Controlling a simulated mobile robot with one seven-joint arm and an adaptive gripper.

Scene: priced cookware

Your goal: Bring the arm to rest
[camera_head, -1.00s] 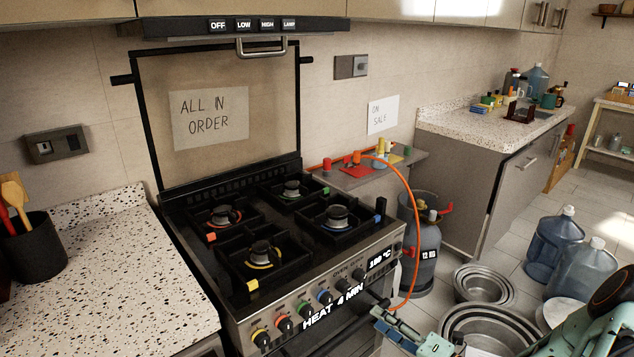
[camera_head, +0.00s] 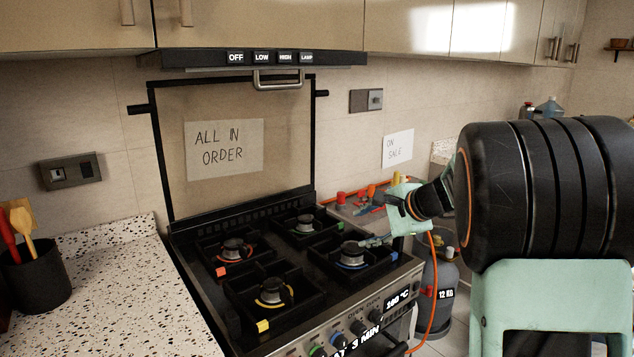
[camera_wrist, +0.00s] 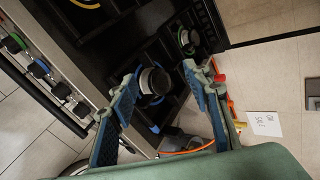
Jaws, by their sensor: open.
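My gripper (camera_head: 372,241) is at the right side of the black stove (camera_head: 182,240), beside the burner with the blue mark (camera_head: 352,252). My arm comes in from the right and covers much of that side. In the wrist view my gripper (camera_wrist: 160,80) is open, its two blue-padded fingers apart. The blue-marked burner (camera_wrist: 153,84) shows between and beyond the fingers, and I see nothing held. Whether the fingers touch the stove I cannot tell.
The hood (camera_head: 250,57) hangs above the stove. An orange hose (camera_head: 431,285) runs to a grey gas cylinder (camera_head: 441,290) at the right. A utensil pot (camera_head: 35,277) stands on the left speckled counter (camera_head: 110,275).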

